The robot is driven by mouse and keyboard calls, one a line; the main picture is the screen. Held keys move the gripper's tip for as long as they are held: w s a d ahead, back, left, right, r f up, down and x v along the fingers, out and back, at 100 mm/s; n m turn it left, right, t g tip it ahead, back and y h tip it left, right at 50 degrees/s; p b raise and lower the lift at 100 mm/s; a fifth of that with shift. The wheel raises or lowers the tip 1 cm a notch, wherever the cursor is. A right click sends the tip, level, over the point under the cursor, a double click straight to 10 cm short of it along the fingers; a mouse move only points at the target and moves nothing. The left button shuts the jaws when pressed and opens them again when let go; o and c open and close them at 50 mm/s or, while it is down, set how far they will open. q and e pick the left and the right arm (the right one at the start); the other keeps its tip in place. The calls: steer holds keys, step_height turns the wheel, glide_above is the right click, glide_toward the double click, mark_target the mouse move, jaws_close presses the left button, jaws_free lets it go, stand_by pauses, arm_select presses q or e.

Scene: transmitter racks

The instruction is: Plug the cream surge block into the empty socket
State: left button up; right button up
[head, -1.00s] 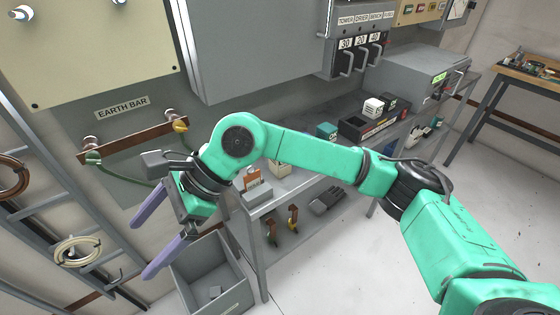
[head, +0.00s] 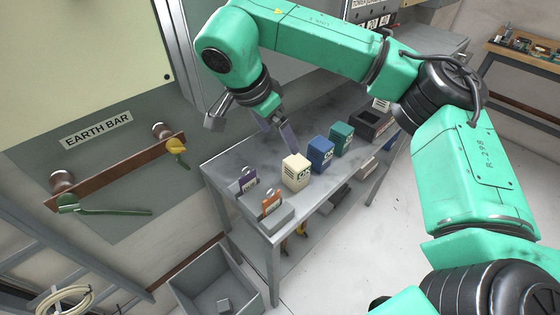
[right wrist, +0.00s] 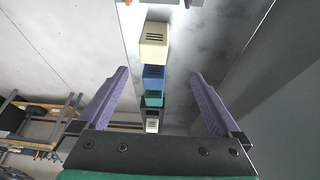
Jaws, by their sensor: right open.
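The cream surge block (head: 295,172) stands upright on the grey table, at the near end of a row with a blue block (head: 320,154) and a teal block (head: 341,137). It also shows at the top of the right wrist view (right wrist: 154,42). My right gripper (head: 288,138) is open and empty above the table, just behind the cream block. In the right wrist view its purple fingers (right wrist: 159,74) stand wide apart, with the blocks seen beyond. A black socket base (head: 375,127) lies past the teal block, partly hidden by my arm; I cannot tell its sockets apart. My left gripper is out of view.
Two tagged clips, purple (head: 248,180) and orange (head: 270,204), stand at the table's left end. A grey bin (head: 215,287) is on the floor below. The earth bar (head: 120,172) is on the wall at left. A wooden bench (head: 525,62) stands far right.

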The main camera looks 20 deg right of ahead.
mark_target(295, 162)
steer(key=x, duration=0.4)
steer(key=s+x, duration=0.1)
steer(key=x, duration=0.4)
steer(key=p+x, duration=0.1)
steer(key=x, duration=0.4)
steer(key=shift+s+d, duration=0.15)
steer(key=shift+d, duration=0.05)
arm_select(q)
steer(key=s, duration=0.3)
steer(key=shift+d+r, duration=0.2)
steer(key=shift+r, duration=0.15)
arm_select(e)
steer(key=shift+r, duration=0.15)
steer(key=c, duration=1.5)
